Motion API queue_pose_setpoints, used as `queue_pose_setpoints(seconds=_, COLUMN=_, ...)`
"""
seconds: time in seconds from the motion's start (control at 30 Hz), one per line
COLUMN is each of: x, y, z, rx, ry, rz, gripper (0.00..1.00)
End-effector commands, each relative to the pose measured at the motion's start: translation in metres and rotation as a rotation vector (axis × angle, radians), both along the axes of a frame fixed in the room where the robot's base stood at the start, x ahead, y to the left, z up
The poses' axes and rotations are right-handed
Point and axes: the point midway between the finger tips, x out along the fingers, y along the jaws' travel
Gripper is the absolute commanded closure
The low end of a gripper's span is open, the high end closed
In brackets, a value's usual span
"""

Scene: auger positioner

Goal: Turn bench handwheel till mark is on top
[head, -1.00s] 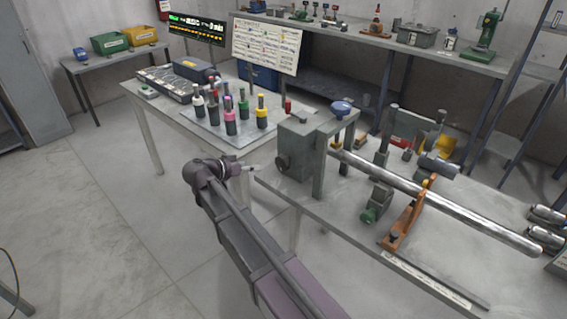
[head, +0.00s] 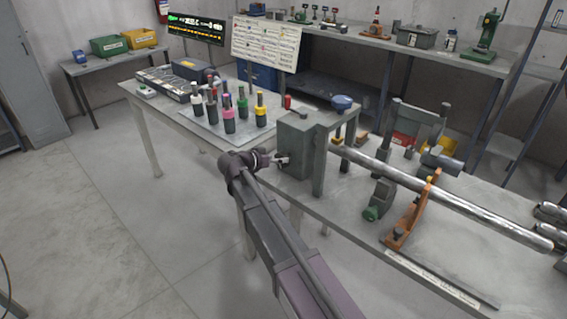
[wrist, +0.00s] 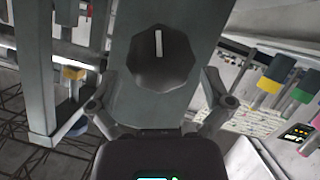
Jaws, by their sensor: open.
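The handwheel (wrist: 162,74) is a dark, faceted knob on the grey housing, seen nearly face-on in the wrist view. Its white mark (wrist: 158,43) runs from near the hub toward the picture's upper edge. The wrist picture looks turned over, so the mark seems to point down in the room. My gripper (head: 284,161) is at the left face of the grey housing (head: 297,143) in the head view, hiding the wheel there. In the wrist view its open fingers (wrist: 157,88) lie either side of the wheel; I cannot tell whether they touch it.
The bench (head: 350,226) carries a long steel bar (head: 450,207), an orange support (head: 412,212) and clamps right of the housing. A blue knob (head: 342,102) tops the housing frame. A table with colour-banded tools (head: 229,113) stands behind my gripper.

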Motion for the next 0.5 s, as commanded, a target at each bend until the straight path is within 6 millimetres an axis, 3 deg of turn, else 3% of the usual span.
queue_pose_setpoints(seconds=0.2, x=0.011, y=-0.012, z=-0.007, rx=0.001, ry=-0.001, rz=0.0, gripper=0.0)
queue_pose_setpoints(seconds=0.5, x=0.013, y=-0.014, z=-0.007, rx=0.0, ry=0.0, rz=0.001, gripper=0.0)
